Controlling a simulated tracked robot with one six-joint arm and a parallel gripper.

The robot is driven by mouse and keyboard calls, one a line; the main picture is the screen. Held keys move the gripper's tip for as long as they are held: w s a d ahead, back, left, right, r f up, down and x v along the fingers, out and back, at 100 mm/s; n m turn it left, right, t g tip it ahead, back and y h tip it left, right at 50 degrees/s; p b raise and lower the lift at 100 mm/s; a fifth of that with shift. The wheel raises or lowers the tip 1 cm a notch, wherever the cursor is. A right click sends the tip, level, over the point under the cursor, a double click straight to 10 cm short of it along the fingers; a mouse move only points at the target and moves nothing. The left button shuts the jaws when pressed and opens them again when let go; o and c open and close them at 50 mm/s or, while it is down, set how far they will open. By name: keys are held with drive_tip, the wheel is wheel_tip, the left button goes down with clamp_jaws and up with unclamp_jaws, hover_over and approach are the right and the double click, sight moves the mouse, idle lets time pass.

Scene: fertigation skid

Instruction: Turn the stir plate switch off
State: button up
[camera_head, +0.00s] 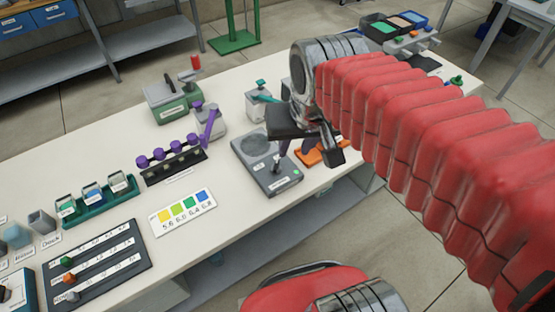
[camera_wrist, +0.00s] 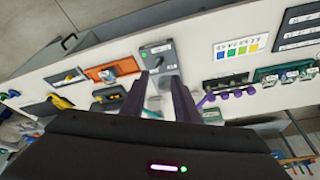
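The stir plate (camera_head: 285,183) is a grey box with a round disc on the bench, left of my gripper in the head view. A small lever switch (camera_head: 276,168) stands on its front part; whether it is on or off I cannot tell. My gripper (camera_head: 308,150) is above the bench by the plate's right side, fingers apart and empty. In the wrist view the stir plate (camera_wrist: 160,48) lies ahead of my gripper (camera_wrist: 158,82), and the switch shows as a small knob between the fingertip directions. The disc is mostly hidden between the fingers there.
An orange tray (camera_head: 312,158) lies close to the plate's right, partly behind my gripper. A purple-capped rack (camera_head: 175,163) and a colour chart (camera_head: 184,212) stand to the left. The bench front edge is close to the plate.

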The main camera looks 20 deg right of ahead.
drive_tip(key=w+f+m+g, duration=0.2)
drive_tip(key=w+f, duration=0.1)
drive_tip(key=w, duration=0.5)
drive_tip(key=m+g, duration=0.2)
hover_over(276, 164)
wheel_tip(276, 164, down, 6)
wheel_tip(276, 164, down, 14)
drive_tip(key=shift+r, duration=0.15)
idle(0.4)
clamp_jaws()
idle(0.3)
